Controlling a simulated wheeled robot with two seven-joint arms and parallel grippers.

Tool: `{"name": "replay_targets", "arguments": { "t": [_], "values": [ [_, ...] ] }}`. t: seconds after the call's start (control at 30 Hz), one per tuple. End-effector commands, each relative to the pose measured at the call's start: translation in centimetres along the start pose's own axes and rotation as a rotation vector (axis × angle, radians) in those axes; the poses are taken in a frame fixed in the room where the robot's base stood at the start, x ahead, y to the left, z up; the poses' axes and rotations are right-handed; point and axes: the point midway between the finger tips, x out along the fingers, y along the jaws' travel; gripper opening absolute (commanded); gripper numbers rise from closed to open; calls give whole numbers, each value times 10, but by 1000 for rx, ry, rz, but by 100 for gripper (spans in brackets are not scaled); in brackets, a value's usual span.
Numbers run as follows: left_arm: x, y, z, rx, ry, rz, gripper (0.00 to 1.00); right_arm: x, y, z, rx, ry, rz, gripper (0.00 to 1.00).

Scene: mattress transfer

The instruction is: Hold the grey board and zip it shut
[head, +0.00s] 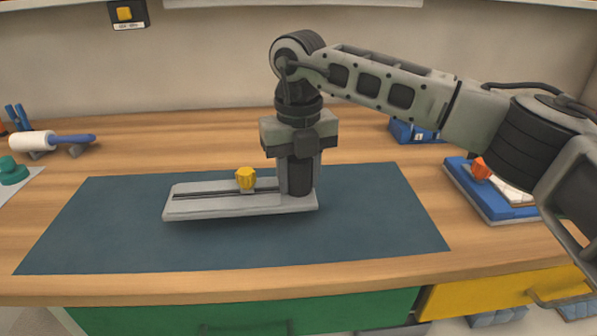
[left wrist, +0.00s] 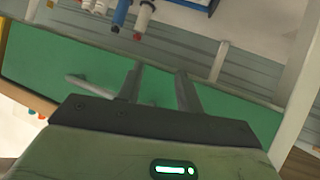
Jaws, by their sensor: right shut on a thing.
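The grey board (head: 225,206) lies on the dark blue mat. A dark track (head: 215,194) runs along it, and a yellow knob (head: 246,179) sits on the track near the middle. My right gripper (head: 298,190) points down and is shut on the board's right end, to the right of the knob. Its fingers hide that end of the track. My left gripper is outside the head view. In the left wrist view my left gripper (left wrist: 160,72) has its two fingers apart with nothing between them, in front of a green panel.
The dark mat (head: 100,235) is clear left of the board. A lint roller (head: 45,141) and a teal object (head: 12,170) lie at the left. A blue tray (head: 492,207) with an orange knob (head: 481,168) stands at the right. A blue box (head: 408,132) is behind.

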Motion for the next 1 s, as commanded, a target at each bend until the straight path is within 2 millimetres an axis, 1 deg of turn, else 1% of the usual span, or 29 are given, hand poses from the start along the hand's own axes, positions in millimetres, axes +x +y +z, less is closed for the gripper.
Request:
{"name": "replay_targets", "arguments": {
  "t": [1.0],
  "values": [
    [5,0,8,12,17,4,36,31,0,0,0,-2,2,3]
  ]
}}
